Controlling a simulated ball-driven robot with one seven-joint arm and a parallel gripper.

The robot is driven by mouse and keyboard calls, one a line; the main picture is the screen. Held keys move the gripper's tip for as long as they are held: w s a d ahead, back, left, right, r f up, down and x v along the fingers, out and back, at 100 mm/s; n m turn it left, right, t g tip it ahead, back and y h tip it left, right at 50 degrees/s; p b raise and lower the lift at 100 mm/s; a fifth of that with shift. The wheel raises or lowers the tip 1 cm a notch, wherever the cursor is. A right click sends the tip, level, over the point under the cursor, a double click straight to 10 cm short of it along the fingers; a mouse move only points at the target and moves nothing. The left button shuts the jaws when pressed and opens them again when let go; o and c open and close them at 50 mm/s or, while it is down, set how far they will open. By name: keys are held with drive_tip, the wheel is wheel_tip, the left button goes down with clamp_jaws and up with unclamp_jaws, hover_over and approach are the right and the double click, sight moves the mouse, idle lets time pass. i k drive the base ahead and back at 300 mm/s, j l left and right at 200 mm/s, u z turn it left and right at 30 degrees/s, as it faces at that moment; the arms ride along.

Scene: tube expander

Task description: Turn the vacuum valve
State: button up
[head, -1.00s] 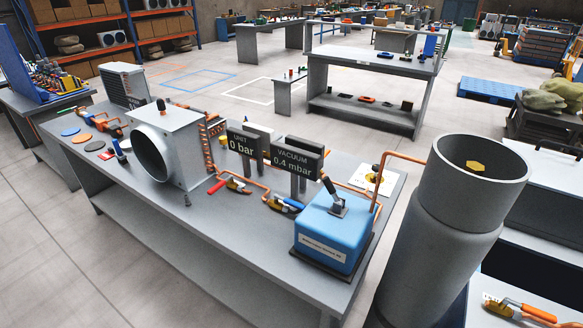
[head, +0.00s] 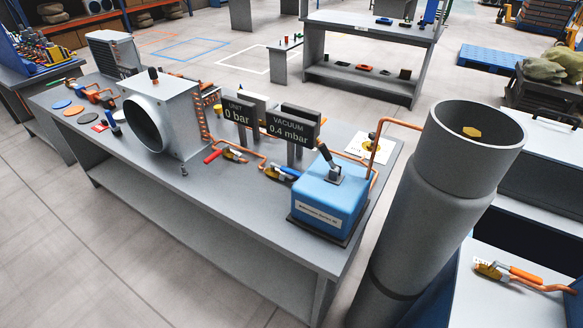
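A valve with a blue handle (head: 283,171) sits on the copper line on the grey bench, just left of the blue pump box (head: 327,199). A valve with a red handle (head: 229,154) lies farther left along the line. Neither carries a label that I can read as vacuum valve. The dark VACUUM sign (head: 291,126) reads 0.4 mbar; the UNIT sign (head: 237,113) beside it reads 0 bar. The pump box has a dark lever (head: 326,157) on top, tilted. My gripper is not in view.
A tall grey cylinder (head: 425,222) rises in front, right of the bench (head: 232,191). A grey metal housing (head: 170,112) with a round opening stands left of the valves. Another valve with an orange handle (head: 525,274) lies at the lower right. Open floor lies before the bench.

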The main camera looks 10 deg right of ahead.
sight(290, 171)
drive_tip(key=i+j+u, duration=0.1)
drive_tip(key=i+j, duration=0.25)
drive_tip(key=i, duration=0.15)
drive_tip(key=i+j+u, duration=0.15)
drive_tip(key=i+j, duration=0.15)
drive_tip(key=i, duration=0.25)
